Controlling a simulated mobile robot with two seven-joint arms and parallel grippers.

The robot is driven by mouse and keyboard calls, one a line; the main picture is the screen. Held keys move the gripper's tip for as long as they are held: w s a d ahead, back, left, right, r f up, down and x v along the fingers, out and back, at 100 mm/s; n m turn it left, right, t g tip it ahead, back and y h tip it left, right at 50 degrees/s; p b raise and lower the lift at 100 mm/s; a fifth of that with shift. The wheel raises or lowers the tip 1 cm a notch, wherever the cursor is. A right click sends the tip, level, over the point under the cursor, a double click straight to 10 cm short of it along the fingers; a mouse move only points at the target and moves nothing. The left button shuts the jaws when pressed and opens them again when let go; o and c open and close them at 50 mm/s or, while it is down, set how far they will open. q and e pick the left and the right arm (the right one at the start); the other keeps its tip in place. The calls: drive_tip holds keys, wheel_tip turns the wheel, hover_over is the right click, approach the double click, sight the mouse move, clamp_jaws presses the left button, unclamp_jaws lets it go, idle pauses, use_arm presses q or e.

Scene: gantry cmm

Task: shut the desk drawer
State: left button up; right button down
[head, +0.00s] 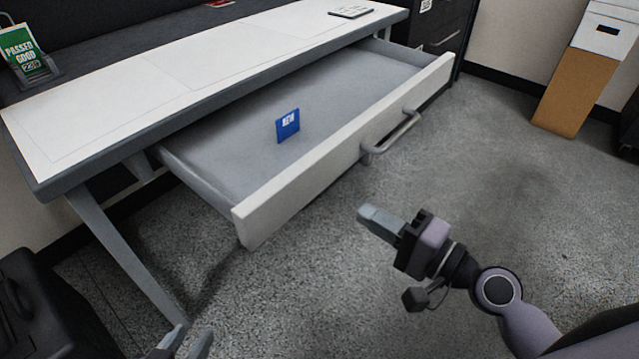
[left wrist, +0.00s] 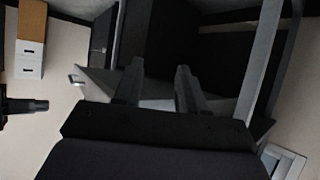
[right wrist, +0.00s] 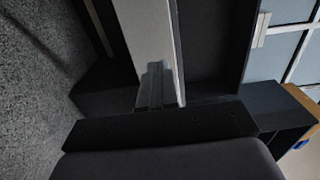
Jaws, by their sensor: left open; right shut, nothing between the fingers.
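The desk drawer (head: 345,150) stands pulled far out from under the white desk top (head: 190,75). Its pale front panel carries a grey bar handle (head: 392,135). A blue card (head: 288,125) stands inside the drawer. My right gripper (head: 375,220) is shut and empty, in front of the drawer front and below the handle, apart from both in the head view. In the right wrist view its closed fingers (right wrist: 160,85) show against a pale panel. My left gripper (head: 185,345) is open at the bottom edge of the head view, left of the drawer; its parted fingers show in the left wrist view (left wrist: 158,85).
A dark cabinet (head: 440,25) stands behind the desk's right end. A brown and white box stack (head: 580,75) stands at the far right. A black case (head: 40,310) sits at the lower left. The grey floor (head: 480,170) before the drawer is clear.

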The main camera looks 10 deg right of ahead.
sight(307, 180)
drive_tip(key=x, duration=0.9)
drive_tip(key=shift+w+a+p, duration=0.25)
drive_tip(key=shift+p, duration=0.15)
use_arm(q)
drive_tip(key=shift+s+a+f, duration=0.15)
drive_tip(key=shift+a+f, duration=0.15)
drive_tip(key=shift+a, duration=0.1)
use_arm(e)
drive_tip(key=shift+w+a, duration=0.3)
drive_tip(key=shift+w, duration=0.1)
